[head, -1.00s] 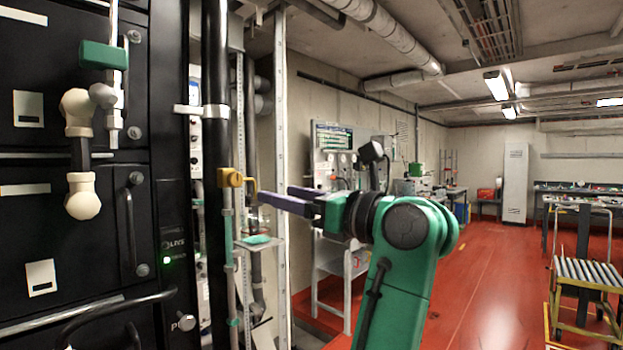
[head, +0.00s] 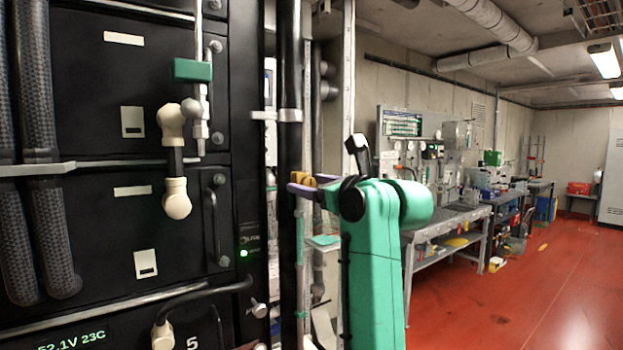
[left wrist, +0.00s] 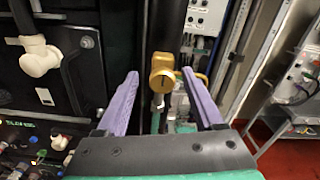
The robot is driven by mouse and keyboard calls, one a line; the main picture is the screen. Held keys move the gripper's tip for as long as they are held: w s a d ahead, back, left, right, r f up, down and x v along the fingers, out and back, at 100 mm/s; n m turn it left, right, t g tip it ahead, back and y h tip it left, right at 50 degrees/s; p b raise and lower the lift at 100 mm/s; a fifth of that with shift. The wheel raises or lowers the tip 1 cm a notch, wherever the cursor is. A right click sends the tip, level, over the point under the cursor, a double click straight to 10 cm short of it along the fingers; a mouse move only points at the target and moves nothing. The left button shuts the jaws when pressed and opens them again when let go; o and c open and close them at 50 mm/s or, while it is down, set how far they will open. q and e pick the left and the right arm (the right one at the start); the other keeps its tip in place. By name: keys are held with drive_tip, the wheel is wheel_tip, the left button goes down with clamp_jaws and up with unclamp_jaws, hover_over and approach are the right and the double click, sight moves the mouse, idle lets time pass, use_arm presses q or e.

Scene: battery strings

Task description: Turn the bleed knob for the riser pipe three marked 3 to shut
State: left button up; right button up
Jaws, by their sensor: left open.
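A yellow-brass knob (left wrist: 162,74) sits on a dark vertical riser pipe (head: 288,130), with a thin side branch and yellow lever next to it. In the head view only a bit of the yellow knob (head: 302,180) shows, partly hidden by my left gripper (head: 301,187). In the left wrist view the purple fingers of my left gripper (left wrist: 160,78) are spread, one on each side of the knob, with gaps to it. The knob faces the camera and shows a dark slot line. I see no number on the pipe. My right gripper is not in view.
A pale steel upright (head: 348,60) rises just right of the pipe.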

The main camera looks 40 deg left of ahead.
use_arm(q)
drive_tip(key=shift+d, duration=0.2)
drive_tip(key=shift+c, duration=0.5)
clamp_jaws()
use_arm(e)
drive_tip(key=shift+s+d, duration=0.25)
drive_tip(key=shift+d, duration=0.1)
